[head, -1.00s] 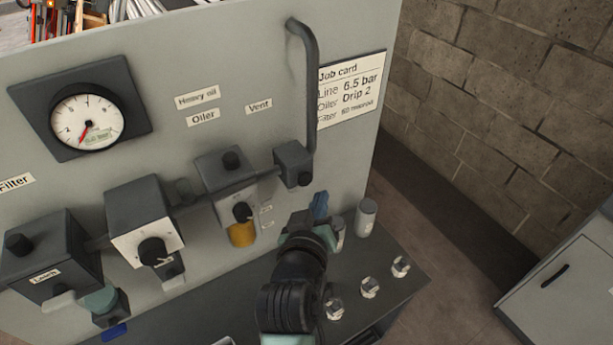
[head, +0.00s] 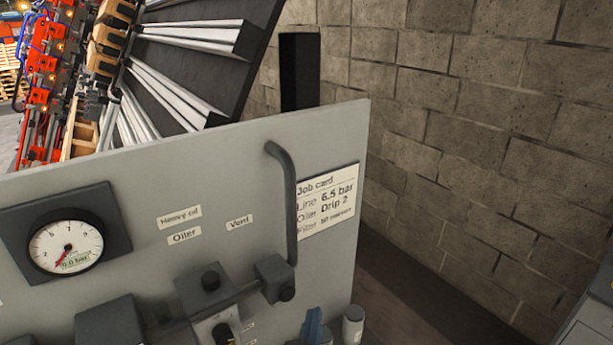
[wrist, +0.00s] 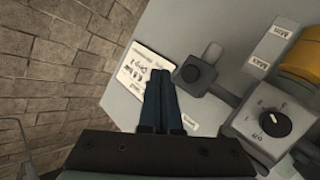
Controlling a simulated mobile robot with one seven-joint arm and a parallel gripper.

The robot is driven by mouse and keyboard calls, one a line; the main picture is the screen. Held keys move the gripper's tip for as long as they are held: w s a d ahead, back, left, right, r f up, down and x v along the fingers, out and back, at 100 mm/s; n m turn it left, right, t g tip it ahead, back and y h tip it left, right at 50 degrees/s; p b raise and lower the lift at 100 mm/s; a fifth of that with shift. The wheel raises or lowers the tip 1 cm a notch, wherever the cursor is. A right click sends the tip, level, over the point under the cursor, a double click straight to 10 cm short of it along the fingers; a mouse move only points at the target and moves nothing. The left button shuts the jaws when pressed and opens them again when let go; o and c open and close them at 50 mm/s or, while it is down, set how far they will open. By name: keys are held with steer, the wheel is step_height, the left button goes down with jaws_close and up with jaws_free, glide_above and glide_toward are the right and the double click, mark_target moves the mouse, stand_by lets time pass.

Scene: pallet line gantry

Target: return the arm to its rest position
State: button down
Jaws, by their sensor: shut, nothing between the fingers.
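My gripper (wrist: 163,85) shows in the wrist view as two dark blue fingers side by side, shut with nothing between them. In the head view only its blue fingertips (head: 312,323) show at the bottom edge, below the pipe's end block. In the wrist view the fingers stand in front of the grey panel (wrist: 125,100), beside the job card (wrist: 143,68). I cannot tell how far they are from the panel.
The panel (head: 150,165) carries a gauge (head: 66,247), a bent pipe (head: 290,200) and an oiler (head: 210,290). The oiler's dial (wrist: 270,123) is right of my fingers in the wrist view. A block wall (head: 450,130) stands behind.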

step_height(320, 180, up, 24)
steer(key=m+t+b, duration=0.3)
steer(key=t+b, duration=0.1)
steer(key=t, duration=0.3)
steer(key=s+r+t+y+b, duration=0.1)
steer(key=s+r+t+b, duration=0.2)
steer(key=s+r, duration=1)
step_height(320, 180, up, 3)
steer(key=t, duration=0.2)
steer(key=shift+a+r+m+t+y, duration=0.15)
steer(key=shift+m+t+y, duration=0.15)
steer(key=shift+m+y, duration=0.1)
